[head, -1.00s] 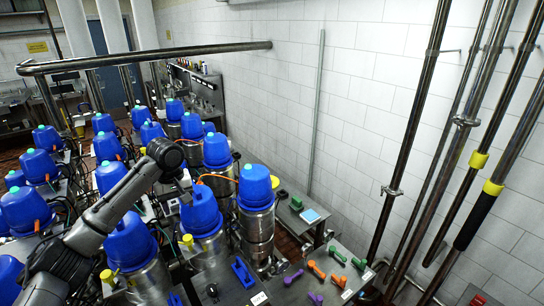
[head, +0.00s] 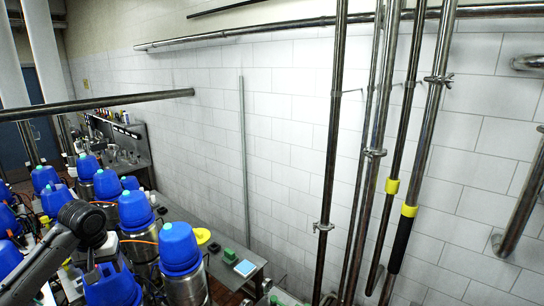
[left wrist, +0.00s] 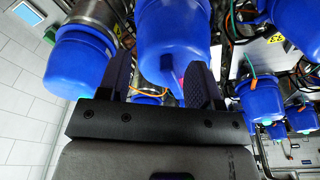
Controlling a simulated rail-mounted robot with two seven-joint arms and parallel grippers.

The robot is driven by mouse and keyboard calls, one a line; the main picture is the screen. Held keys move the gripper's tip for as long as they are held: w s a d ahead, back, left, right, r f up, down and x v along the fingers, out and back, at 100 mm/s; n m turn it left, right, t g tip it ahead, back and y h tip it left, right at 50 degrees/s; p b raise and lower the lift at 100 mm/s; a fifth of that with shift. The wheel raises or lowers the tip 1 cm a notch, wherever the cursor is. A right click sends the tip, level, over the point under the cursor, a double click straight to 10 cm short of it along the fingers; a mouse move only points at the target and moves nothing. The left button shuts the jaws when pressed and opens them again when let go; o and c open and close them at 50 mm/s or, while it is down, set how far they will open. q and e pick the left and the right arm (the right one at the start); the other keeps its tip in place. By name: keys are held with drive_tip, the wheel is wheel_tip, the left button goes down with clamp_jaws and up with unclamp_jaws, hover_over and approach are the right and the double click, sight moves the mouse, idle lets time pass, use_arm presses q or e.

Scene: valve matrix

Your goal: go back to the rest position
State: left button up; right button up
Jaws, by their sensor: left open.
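My left arm comes in from the lower left of the head view, over the blue-capped steel vessels. Its left gripper (head: 97,262) is small and dark there, close to a blue cap (head: 112,288). In the left wrist view the left gripper (left wrist: 160,80) is open, with its two black fingers apart. A blue cap (left wrist: 172,42) shows beyond and between the fingers; I cannot tell whether they touch it. Nothing is visibly held. My right gripper is in neither view.
Several blue-capped vessels (head: 181,245) crowd the left. A bench (head: 215,262) carries a green block (head: 229,255) and a light-blue pad (head: 245,267). Vertical steel pipes (head: 333,150) stand before the white tiled wall (head: 285,130). A horizontal pipe (head: 100,103) crosses the left.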

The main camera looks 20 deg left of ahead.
use_arm(q)
drive_tip(key=w+d+r+m+t+y, duration=0.5)
drive_tip(key=d+r+m+t, duration=0.2)
drive_tip(key=d+r+m, duration=0.15)
drive_tip(key=s+d+f+m+t+h, duration=0.1)
drive_tip(key=s+d+f+m+t, duration=0.15)
drive_tip(key=d, duration=0.45)
drive_tip(key=s+d+f+m+t+h, duration=0.15)
drive_tip(key=d+f, duration=0.25)
drive_tip(key=d, duration=0.4)
drive_tip(key=s+d+f+g+h, duration=0.1)
drive_tip(key=s+d+f+g, duration=0.2)
drive_tip(key=s+f, duration=0.7)
drive_tip(key=s+d+f+n+g+h, duration=0.1)
drive_tip(key=s+d+f+g, duration=0.1)
drive_tip(key=s+d+f, duration=0.3)
drive_tip(key=s+d+f+n+g+h, duration=0.1)
drive_tip(key=s+d+f+g, duration=0.2)
drive_tip(key=s+f, duration=1.1)
drive_tip(key=shift+s+d+f+g+h, duration=0.35)
drive_tip(key=shift+s+d, duration=0.25)
drive_tip(key=shift+d, duration=0.35)
